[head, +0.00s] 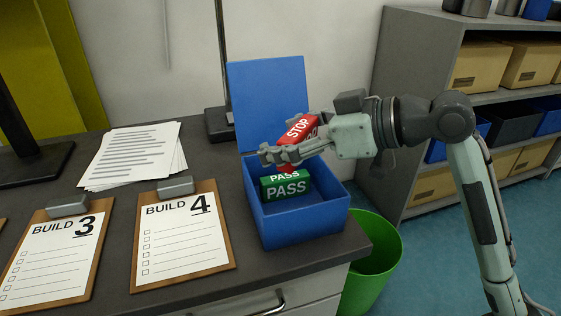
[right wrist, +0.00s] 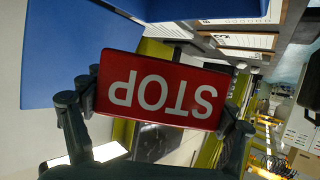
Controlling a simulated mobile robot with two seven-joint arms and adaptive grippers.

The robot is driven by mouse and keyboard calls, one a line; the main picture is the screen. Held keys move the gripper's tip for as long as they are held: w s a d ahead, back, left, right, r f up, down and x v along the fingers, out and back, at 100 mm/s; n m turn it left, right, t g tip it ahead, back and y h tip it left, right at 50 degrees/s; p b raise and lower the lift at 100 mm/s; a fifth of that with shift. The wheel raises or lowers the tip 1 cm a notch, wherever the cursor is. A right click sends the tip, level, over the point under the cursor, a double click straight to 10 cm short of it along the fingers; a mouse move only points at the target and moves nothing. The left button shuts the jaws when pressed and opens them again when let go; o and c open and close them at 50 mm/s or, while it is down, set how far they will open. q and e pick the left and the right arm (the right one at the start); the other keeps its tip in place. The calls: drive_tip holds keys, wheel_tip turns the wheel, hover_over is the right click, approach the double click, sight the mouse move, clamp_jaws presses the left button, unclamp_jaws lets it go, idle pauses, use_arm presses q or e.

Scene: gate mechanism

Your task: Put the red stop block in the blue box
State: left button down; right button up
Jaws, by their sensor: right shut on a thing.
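The red stop block (head: 299,130) is held in my right gripper (head: 288,146), tilted, above the blue box (head: 299,230). In the right wrist view the stop block (right wrist: 163,93) sits between the two fingers of my right gripper (right wrist: 155,115), its STOP lettering upside down. The blue box stands on the counter with its lid (head: 268,95) raised at the back. A green pass block (head: 287,188) is inside the box, below the red block. The lower end of the stop block is partly hidden by the fingers. My left gripper is not in view.
Clipboards marked 3 (head: 58,255) and 4 (head: 184,240) and a paper stack (head: 132,155) lie left of the box. A green bin (head: 375,265) stands beside the counter's right end. A grey shelf (head: 415,60) with boxes is at the right.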

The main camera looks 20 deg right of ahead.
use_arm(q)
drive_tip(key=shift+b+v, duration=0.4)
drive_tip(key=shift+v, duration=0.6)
use_arm(e)
drive_tip(key=shift+f, duration=2)
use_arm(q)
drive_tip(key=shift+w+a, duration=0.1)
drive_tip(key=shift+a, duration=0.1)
use_arm(e)
drive_tip(key=shift+f, duration=0.15)
drive_tip(key=shift+f, duration=0.5)
drive_tip(key=o, duration=1.2)
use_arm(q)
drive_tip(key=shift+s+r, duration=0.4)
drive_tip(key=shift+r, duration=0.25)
use_arm(e)
drive_tip(key=shift+o, duration=0.3)
drive_tip(key=shift+r, duration=0.1)
